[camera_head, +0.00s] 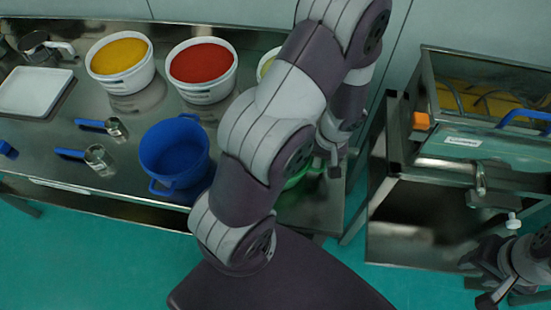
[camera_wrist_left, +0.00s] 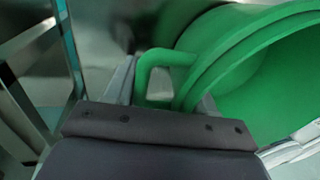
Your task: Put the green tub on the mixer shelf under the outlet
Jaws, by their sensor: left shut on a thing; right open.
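The green tub (camera_head: 297,180) stands at the right end of the steel table, mostly hidden behind my left arm in the head view. My left gripper (camera_head: 328,163) is at the tub's right side. In the left wrist view, the tub (camera_wrist_left: 270,75) fills the upper right, and my left gripper (camera_wrist_left: 165,97) is shut on its handle (camera_wrist_left: 160,58). The mixer shelf (camera_head: 412,243) is bare where I see it, below the mixer outlet (camera_head: 481,180). My right gripper (camera_head: 490,292) is open and empty at the lower right, before the shelf.
A blue tub (camera_head: 174,155), a tub of red material (camera_head: 203,65) and a tub of yellow material (camera_head: 120,58) stand on the table (camera_head: 85,190). Blue-handled scoops and a white tray (camera_head: 35,90) lie at left. A narrow gap separates table and mixer (camera_head: 455,150).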

